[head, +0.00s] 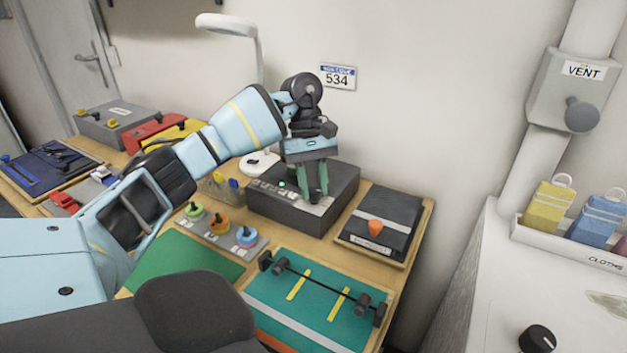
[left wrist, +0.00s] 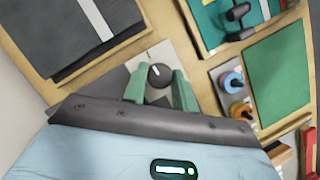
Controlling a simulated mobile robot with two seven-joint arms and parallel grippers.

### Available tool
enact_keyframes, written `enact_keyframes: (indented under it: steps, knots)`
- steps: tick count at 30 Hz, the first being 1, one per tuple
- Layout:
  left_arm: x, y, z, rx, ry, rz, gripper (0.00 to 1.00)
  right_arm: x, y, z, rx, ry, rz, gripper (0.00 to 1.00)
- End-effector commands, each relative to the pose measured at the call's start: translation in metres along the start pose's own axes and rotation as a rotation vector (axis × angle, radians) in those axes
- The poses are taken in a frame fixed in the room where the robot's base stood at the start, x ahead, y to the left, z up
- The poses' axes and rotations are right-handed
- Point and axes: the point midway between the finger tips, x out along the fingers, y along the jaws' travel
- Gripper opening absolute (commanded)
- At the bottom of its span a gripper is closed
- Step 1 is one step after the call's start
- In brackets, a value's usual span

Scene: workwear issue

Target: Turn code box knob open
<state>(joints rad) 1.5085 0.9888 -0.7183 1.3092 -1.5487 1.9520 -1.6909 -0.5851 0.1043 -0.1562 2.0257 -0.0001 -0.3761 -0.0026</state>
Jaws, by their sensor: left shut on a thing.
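The code box (head: 343,193) is a dark grey box at the back of the bench, with a pale panel, small buttons and a green light on top. My left gripper (head: 314,193) points down over its right part. In the left wrist view the dark round knob (left wrist: 160,76) with a white pointer mark sits on the pale panel, between the green fingers of the left gripper (left wrist: 160,89). The gripper is shut on the knob. In the head view the fingers hide the knob. My right gripper is not in view.
A lamp (head: 228,24) stands behind the box. A dark folded cloth (head: 385,216) with an orange piece lies to the right. Coloured rings (head: 246,236) and a teal board with a bar (head: 318,318) lie in front. A white counter (head: 500,280) stands at right.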

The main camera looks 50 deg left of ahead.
Motion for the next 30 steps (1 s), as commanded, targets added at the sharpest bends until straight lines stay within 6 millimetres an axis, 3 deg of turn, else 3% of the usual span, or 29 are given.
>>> enact_keyframes:
  steps: [5,6,10,20,26,30]
  knots:
    - [-0.001,0.000,0.000,-0.001,0.001,0.002,0.05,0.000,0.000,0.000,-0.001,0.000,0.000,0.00]
    - [-0.001,0.000,0.000,-0.001,0.001,0.002,0.33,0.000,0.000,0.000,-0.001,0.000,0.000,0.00]
    - [0.000,0.000,0.000,-0.001,0.001,0.001,0.49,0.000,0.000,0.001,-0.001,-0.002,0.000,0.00]
    - [-0.004,0.000,0.000,-0.002,0.001,0.002,0.49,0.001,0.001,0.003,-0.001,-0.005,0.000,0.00]
    - [-0.029,0.001,0.000,-0.001,0.001,0.006,0.49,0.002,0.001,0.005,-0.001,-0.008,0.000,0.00]
    - [-0.054,0.000,0.001,-0.002,0.005,0.007,0.49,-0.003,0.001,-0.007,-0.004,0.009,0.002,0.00]
